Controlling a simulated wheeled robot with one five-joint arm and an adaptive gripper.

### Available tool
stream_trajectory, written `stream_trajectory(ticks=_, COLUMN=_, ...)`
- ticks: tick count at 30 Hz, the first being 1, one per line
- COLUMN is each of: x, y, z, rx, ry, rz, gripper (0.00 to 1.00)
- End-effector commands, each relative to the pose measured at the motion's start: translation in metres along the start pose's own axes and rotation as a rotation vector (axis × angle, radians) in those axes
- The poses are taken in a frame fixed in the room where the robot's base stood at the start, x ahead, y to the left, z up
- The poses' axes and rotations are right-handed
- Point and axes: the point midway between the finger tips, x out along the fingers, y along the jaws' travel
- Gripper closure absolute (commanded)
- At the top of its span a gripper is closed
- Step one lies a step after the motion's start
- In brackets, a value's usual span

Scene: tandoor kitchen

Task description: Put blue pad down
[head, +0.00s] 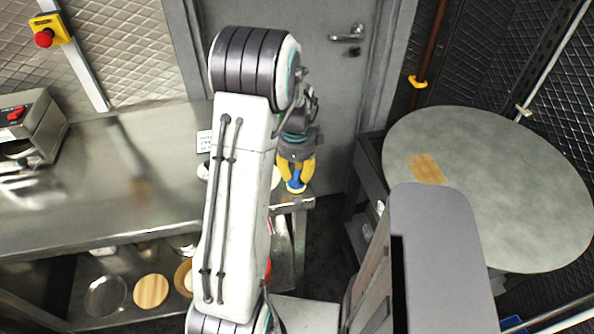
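My gripper (296,182), with yellow fingers, hangs at the end of my arm near the right end of the steel counter (110,190). A small blue pad (294,185) shows between the fingers, and they appear closed on it. The fingers and the pad show in front of the counter's right corner; whether the pad touches the counter cannot be told. My arm hides part of the counter to the left of the gripper.
A steel appliance (32,128) sits at the counter's left end. Plates and a wooden disc (151,291) lie on the lower shelf. A grey door (335,75) stands behind.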

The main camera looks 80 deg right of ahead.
Motion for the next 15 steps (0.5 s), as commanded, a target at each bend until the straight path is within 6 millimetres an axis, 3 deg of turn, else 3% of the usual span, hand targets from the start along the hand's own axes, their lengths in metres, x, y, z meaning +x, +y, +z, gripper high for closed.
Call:
stream_trajectory(ticks=4, x=-0.0002, y=0.0001, z=0.0000, rx=0.000, ry=0.000, rz=0.000, gripper=0.61)
stream_trajectory(ticks=15, x=-0.0056, y=-0.0005, z=0.0000, rx=0.000, ry=0.000, rz=-0.001, gripper=0.61)
